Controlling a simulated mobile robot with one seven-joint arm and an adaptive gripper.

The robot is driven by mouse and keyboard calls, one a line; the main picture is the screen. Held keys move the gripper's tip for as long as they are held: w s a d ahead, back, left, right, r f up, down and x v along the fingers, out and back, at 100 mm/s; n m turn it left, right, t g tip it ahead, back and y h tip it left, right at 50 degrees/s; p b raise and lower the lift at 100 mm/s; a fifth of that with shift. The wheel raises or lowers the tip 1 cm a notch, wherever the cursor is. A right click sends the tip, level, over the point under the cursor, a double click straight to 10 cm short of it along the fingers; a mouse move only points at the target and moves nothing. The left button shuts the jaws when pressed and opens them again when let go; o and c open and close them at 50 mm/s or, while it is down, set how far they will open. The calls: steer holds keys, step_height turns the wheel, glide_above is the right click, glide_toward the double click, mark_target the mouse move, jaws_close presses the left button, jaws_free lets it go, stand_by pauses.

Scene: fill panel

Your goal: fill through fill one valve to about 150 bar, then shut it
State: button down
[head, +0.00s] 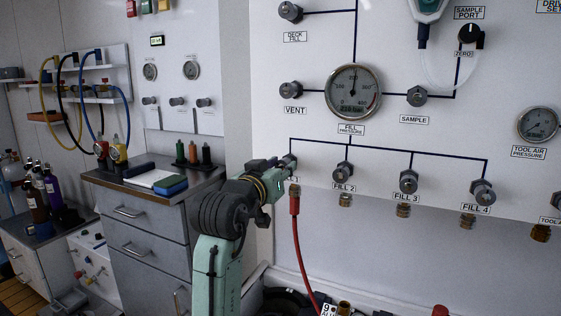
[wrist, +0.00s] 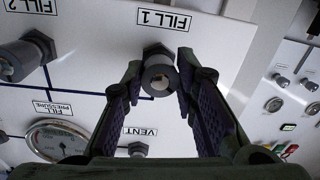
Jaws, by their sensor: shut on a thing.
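The FILL 1 valve knob (wrist: 159,80) is a dark round knob on the white panel, upside down in the wrist view under its FILL 1 label (wrist: 165,17). My gripper (wrist: 160,64) is shut on this knob, one finger at each side. In the head view my gripper (head: 285,164) covers most of the knob and its label. The fill pressure gauge (head: 353,90) is round, above the fill line; I cannot read its small display surely. A red hose (head: 299,244) hangs from the outlet below FILL 1.
FILL 2 (head: 343,170), FILL 3 (head: 409,180) and FILL 4 (head: 482,191) knobs stand to the right. The VENT knob (head: 290,90) is above my gripper. A grey drawer cabinet (head: 145,232) stands to the left. Dark items lie low below the panel.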

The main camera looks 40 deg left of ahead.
steer(key=shift+n, duration=0.4)
steer(key=c, duration=1.3)
jaws_free()
steer(key=v, duration=1.2)
